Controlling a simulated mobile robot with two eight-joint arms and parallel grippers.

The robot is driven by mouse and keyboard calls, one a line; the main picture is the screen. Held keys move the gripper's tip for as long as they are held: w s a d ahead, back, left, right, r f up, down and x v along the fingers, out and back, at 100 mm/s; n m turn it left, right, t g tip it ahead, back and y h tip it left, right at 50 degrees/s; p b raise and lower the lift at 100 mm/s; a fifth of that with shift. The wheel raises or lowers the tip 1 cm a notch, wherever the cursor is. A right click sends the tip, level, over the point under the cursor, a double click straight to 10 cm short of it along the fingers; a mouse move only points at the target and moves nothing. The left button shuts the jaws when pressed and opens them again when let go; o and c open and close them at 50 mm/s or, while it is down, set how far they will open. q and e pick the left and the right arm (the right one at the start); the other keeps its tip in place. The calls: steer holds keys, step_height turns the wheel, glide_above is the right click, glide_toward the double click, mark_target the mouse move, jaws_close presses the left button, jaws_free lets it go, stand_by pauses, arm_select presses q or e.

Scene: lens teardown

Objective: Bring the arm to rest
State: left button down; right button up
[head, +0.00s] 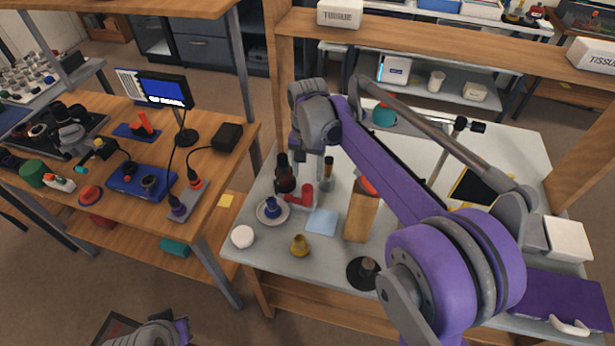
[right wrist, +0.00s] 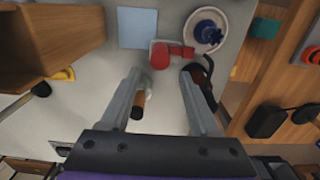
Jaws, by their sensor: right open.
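My purple right arm reaches over the light table (head: 265,262) from the lower right in the head view. A red part (right wrist: 162,54) lies ahead of the fingertips.
A saucer (head: 284,215) with a blue piece, a blue pad (head: 322,222), a wooden block (head: 360,218) and a yellow vase (head: 300,245) stand near the gripper. A wooden shelf post (head: 285,90) rises behind. A cluttered wooden desk (head: 225,165) is at left, across a floor gap.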

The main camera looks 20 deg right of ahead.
stand_by(0.5)
steer(key=shift+s+r, duration=0.2)
steer(key=shift+s, duration=0.05)
steer(key=s+f+n+t+p, duration=0.2)
steer(key=s+n+t, duration=0.3)
steer(key=s, duration=1.9)
steer(key=shift+s+f+n, duration=0.2)
steer(key=shift+f+n, duration=0.45)
steer(key=shift+n, duration=0.25)
